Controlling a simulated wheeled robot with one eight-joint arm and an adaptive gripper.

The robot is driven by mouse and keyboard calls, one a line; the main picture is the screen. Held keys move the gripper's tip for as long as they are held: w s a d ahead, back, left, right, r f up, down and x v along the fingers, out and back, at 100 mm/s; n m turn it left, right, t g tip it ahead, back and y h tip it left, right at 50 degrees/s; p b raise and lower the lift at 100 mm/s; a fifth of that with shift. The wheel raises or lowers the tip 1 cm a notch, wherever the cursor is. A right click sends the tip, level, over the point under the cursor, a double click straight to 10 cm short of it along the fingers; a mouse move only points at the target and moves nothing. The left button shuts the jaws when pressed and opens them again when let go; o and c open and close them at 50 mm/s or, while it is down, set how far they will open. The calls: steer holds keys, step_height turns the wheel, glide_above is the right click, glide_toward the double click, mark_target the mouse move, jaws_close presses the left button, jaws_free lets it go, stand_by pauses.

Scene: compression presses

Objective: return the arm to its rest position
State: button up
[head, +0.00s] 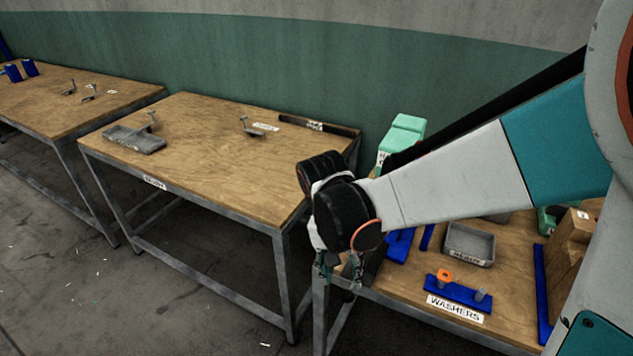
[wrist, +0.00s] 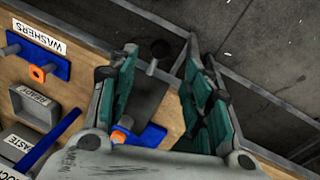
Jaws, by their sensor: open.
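My arm reaches in from the right of the head view, across the right-hand table (head: 400,308). My gripper (head: 341,274) hangs pointing down by that table's left front corner. In the wrist view my gripper (wrist: 160,52) has its two teal-lined fingers spread apart, with nothing held between them. Behind the gap are a dark plate, the table's edge and the floor. The gripper's height above the table is hard to tell.
The right-hand table holds a blue washer stand (head: 458,292) with an orange washer, a grey tray (head: 469,245) and green boxes (head: 401,138). A middle table (head: 215,165) carries a tray and a small metal part. Floor (head: 190,270) shows between them.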

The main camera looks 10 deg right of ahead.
steer(key=s+d+r+n+t+y, duration=0.1)
steer(key=s+d+r+n+t, duration=0.1)
steer(key=r, duration=0.4)
steer(key=s+d+r+n+t+y, duration=0.1)
steer(key=s+d+r+n+t, duration=0.2)
steer(key=s+d+r+t, duration=0.2)
steer(key=shift+s+d+r+t, duration=0.15)
steer(key=shift+d+r+t, duration=0.15)
steer(key=shift+r+t, duration=0.45)
steer(key=shift+r, duration=0.1)
steer(key=shift+c, duration=0.3)
stand_by(0.5)
